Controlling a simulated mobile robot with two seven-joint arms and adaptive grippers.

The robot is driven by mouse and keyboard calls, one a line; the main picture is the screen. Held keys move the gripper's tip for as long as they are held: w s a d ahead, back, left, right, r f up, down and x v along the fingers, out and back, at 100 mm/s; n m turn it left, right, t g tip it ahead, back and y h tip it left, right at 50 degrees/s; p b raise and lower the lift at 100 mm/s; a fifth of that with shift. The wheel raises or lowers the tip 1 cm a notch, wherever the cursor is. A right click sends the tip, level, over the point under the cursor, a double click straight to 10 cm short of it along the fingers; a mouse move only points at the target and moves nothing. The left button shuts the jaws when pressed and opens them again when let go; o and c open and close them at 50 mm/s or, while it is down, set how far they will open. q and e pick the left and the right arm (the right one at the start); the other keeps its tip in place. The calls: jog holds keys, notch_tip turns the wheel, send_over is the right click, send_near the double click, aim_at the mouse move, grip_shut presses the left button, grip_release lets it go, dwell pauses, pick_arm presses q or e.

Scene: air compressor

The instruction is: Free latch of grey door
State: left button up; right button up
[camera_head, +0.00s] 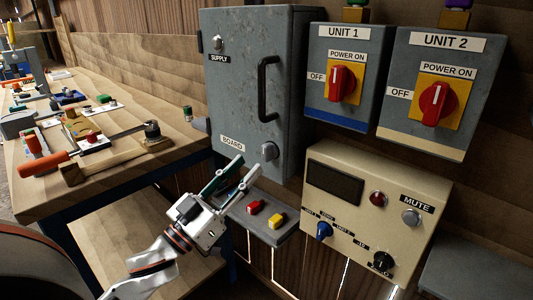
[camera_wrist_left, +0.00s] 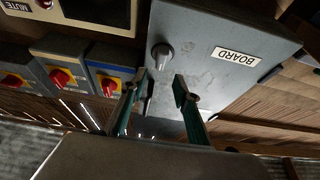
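The grey door (camera_head: 240,100) is the front of a wall cabinet, with a black bar handle (camera_head: 266,88) and a BOARD label at its lower left. It looks closed. A round grey latch knob (camera_head: 269,151) sits at its lower edge, beside the label. My left gripper (camera_head: 247,166) is open and empty, just below and left of this knob. In the left wrist view, which is upside down, the knob (camera_wrist_left: 162,55) appears beyond the gap between the two fingertips (camera_wrist_left: 162,88), apart from them. My right gripper is not in view.
Two switch boxes, UNIT 1 (camera_head: 343,70) and UNIT 2 (camera_head: 438,85), hang right of the cabinet. A beige MUTE panel (camera_head: 368,205) is below them. A small shelf (camera_head: 265,228) with red and yellow pieces lies under the gripper. A cluttered workbench (camera_head: 165,100) stands left.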

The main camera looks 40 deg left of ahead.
aim_at(264, 150)
pick_arm(q)
jog(key=shift+x, duration=3.3)
jog(key=shift+f, duration=0.1)
jog(key=c, duration=0.8)
